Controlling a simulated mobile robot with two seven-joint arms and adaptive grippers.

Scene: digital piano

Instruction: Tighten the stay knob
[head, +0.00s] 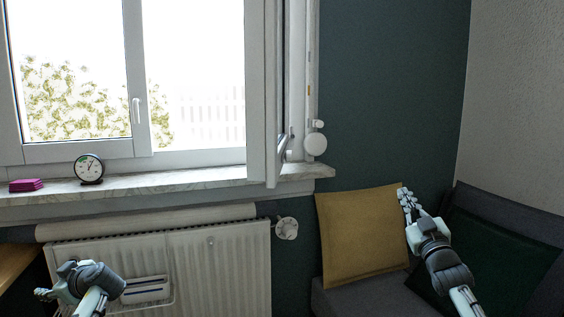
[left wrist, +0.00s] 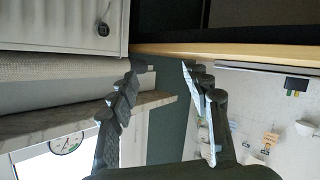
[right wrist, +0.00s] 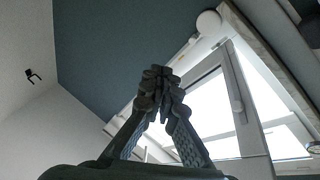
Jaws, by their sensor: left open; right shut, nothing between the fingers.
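A white round knob (head: 315,144) sits at the lower right of the window frame, with a smaller white cylinder just above it; I cannot tell for sure that it is the stay knob. What looks like the same knob shows in the right wrist view (right wrist: 208,22). A grey lever (head: 284,148) is just left of it, by the edge of the open window sash (head: 262,90). My right gripper (head: 405,193) is shut and empty, right of and below the knob, before the yellow cushion. My left gripper (head: 42,293) is open and empty, low at the left before the radiator.
The marble sill (head: 150,184) holds a round dial clock (head: 89,169) and pink pads (head: 26,185). Below are the radiator (head: 220,265) and its white valve (head: 286,228). A yellow cushion (head: 362,235) leans on the grey sofa at the right. The dark wall beside the knob is clear.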

